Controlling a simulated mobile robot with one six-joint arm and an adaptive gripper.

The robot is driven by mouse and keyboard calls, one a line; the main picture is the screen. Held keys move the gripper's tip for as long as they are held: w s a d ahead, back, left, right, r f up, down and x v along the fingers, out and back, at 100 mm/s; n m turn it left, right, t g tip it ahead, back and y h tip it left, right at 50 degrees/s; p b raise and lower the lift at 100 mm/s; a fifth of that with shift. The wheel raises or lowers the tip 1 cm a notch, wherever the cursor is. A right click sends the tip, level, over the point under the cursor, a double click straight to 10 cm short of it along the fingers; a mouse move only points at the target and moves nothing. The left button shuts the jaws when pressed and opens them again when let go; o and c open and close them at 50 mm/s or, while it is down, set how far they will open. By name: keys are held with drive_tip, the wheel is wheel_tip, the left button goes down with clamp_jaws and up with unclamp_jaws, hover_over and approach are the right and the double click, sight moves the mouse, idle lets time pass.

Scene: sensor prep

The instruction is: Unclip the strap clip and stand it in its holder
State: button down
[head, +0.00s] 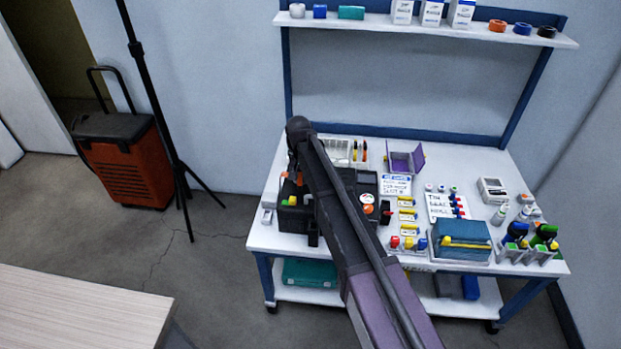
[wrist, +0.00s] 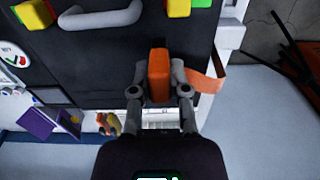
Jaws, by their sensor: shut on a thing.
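An orange block-shaped clip (wrist: 158,72) sits between the two fingers of my gripper (wrist: 158,84) in the wrist view, and the fingers are shut on it. It is against or just in front of a dark panel (wrist: 100,60); I cannot tell whether it touches. A flat orange strap (wrist: 207,82) lies at the panel's edge, to the right of the clip. In the head view my arm hides most of the gripper and part of the dark case (head: 293,217) on the bench. I cannot pick out the clip's holder.
The white bench (head: 258,238) is crowded: a purple open box (head: 419,158), a blue and teal stack (head: 461,240) and several bottles stand to the right. A shelf (head: 470,32) runs above. A tripod (head: 145,75) and red cart (head: 130,172) stand to the left.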

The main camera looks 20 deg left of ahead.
drive_tip(key=shift+s+a, duration=0.4)
drive_tip(key=shift+a, duration=0.35)
drive_tip(key=shift+a, duration=0.1)
drive_tip(key=s+a, duration=0.4)
drive_tip(key=a, duration=0.5)
drive_tip(key=shift+s+a, duration=0.25)
drive_tip(key=shift+s, duration=0.05)
idle(0.4)
drive_tip(key=shift+s, duration=0.15)
